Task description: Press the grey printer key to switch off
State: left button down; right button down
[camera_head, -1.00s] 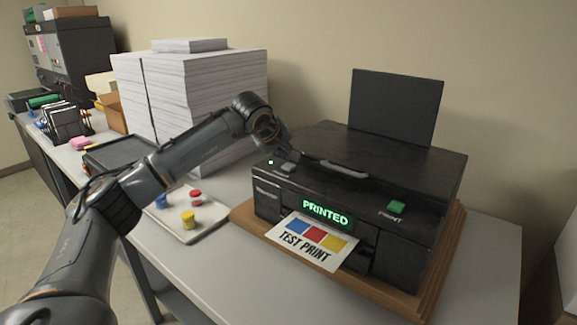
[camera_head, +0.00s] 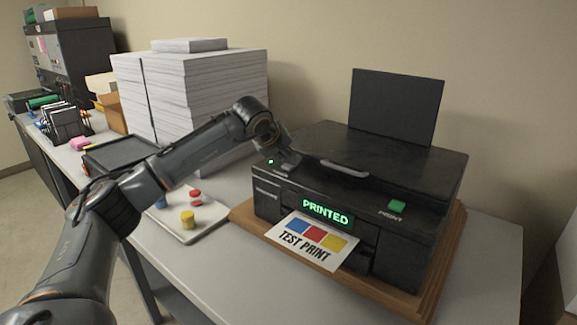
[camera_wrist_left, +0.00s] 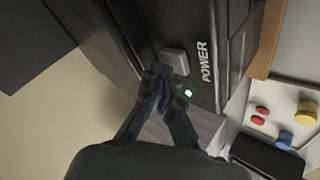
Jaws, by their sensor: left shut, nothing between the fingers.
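The black printer (camera_head: 400,175) sits on a wooden board, its display (camera_head: 327,212) reading PRINTED in green. The grey key (camera_wrist_left: 176,61) shows in the left wrist view beside the word POWER. A small light (camera_wrist_left: 188,93) near it glows green. My left gripper (camera_wrist_left: 161,75) is shut and empty, its fingertips at the near edge of the grey key; I cannot tell whether they touch it. In the head view my left gripper (camera_head: 287,158) is over the printer's left front top and covers most of the key. My right gripper is not in view.
A green PRINT key (camera_head: 397,206) is on the printer's right side. A test print sheet (camera_head: 303,243) sticks out in front. Tall paper stacks (camera_head: 205,90) stand behind my left arm. A tray (camera_head: 190,236) with coloured pieces lies left of the printer.

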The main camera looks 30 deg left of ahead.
aim_at(287, 166)
pick_arm(q)
jog(key=shift+f, duration=0.35)
dwell(0.3)
jog(key=shift+r+p, duration=0.65)
jog(key=shift+r, duration=0.35)
notch_tip(287, 166, up, 6)
jog(key=p, duration=0.5)
